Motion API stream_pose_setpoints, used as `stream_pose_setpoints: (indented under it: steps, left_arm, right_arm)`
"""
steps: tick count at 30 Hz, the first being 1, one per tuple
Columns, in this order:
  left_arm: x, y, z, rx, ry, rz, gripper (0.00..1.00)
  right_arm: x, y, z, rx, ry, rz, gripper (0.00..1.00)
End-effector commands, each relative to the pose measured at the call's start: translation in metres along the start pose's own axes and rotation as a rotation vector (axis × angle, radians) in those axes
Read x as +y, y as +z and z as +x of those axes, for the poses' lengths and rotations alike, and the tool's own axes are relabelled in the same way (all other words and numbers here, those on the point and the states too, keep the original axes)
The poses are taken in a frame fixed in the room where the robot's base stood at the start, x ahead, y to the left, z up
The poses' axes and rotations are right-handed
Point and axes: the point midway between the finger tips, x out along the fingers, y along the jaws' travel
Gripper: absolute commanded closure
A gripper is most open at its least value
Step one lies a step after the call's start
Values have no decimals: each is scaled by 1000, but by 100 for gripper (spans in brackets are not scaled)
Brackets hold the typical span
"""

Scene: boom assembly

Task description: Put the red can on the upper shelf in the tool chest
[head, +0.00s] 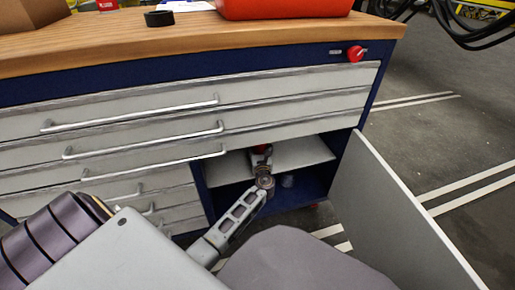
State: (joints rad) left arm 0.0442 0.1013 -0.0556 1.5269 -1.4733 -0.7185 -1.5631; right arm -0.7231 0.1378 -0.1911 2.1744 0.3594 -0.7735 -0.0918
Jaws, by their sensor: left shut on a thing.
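The tool chest (55,90) is a blue workbench cabinet with grey drawers, and its lower right compartment is open. Inside, the upper shelf (305,152) is a light grey board. My left gripper (262,160) reaches into this compartment at shelf height. It is shut on the red can (263,149), of which only a small red part shows above the fingers. The can is at the upper shelf, but I cannot tell whether it touches the board. My right gripper is not in view.
The grey door (400,210) stands open at the right of the compartment. A red box (285,8) and a black ring (159,18) are on the wooden top. The shelf's right part is bare.

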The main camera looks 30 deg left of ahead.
Motion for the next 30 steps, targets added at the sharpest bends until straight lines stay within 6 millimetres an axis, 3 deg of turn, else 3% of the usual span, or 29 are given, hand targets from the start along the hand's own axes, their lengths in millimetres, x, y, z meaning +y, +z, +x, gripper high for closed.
stream_pose_setpoints:
  steps: [14,15,19,30]
  left_arm:
    - [-1,-2,0,0,0,1,69]
    - [0,-3,-1,1,0,1,34]
    - [0,-3,-1,1,0,0,18]
    - [-1,-2,-1,1,0,0,17]
  right_arm:
    - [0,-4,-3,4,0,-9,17]
    - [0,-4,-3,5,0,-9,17]
    - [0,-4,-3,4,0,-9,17]
    - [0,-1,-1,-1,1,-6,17]
